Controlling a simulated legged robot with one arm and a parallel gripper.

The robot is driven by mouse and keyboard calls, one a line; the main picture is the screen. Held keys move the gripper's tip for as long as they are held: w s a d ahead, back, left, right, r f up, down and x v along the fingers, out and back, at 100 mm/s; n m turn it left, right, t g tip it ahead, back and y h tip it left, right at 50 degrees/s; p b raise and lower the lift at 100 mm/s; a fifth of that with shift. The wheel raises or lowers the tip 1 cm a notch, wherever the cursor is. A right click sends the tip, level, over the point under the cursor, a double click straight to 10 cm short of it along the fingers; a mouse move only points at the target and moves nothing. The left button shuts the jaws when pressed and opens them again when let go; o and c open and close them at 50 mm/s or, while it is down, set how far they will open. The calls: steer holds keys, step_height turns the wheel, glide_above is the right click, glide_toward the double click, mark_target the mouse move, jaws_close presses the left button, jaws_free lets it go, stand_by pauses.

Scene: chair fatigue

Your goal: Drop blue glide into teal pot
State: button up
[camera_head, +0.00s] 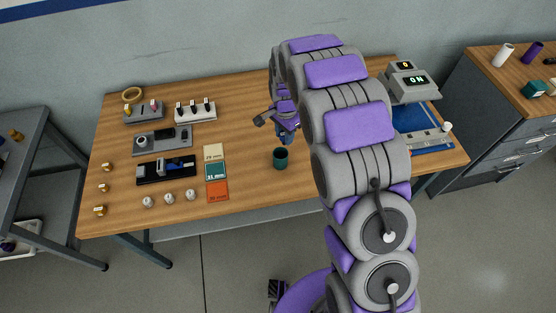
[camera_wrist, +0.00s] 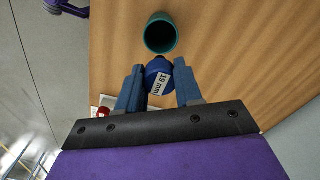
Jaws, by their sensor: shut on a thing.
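The teal pot (camera_head: 280,158) stands upright on the table, right of the labelled cards, in the head view. In the wrist view the teal pot (camera_wrist: 160,34) is at the top centre and its dark opening shows. My gripper (camera_wrist: 158,82) is shut on the blue glide (camera_wrist: 157,70), which carries a white label reading "19 mm". In the wrist view the glide appears just below the pot's rim, apart from its opening. In the head view my gripper (camera_head: 284,136) is above the table just behind the pot; the glide is hard to make out there.
The wooden table (camera_head: 240,110) also bears cream, teal and orange cards (camera_head: 216,172), white glides (camera_head: 170,198), brass pieces (camera_head: 104,188) and grey fixtures (camera_head: 160,140) on the left. A blue-based device (camera_head: 425,115) stands at the right. Bare wood surrounds the pot.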

steer(key=shift+d+f+b, duration=0.2)
steer(key=shift+d+f, duration=0.1)
steer(key=shift+f, duration=0.35)
steer(key=shift+d+f+b, duration=0.15)
steer(key=shift+d+f, duration=0.1)
steer(key=shift+f, duration=0.4)
steer(key=shift+a, duration=0.1)
steer(key=shift+a, duration=0.1)
steer(key=o, duration=0.7)
steer(key=shift+a, duration=0.25)
steer(key=o, duration=0.3)
steer(key=shift+d, duration=0.1)
steer(key=shift+o, duration=0.3)
steer(key=shift+d, duration=0.2)
step_height(320, 180, up, 17)
steer(key=p, duration=0.2)
steer(key=shift+r+p, duration=0.2)
steer(key=shift+p, duration=0.1)
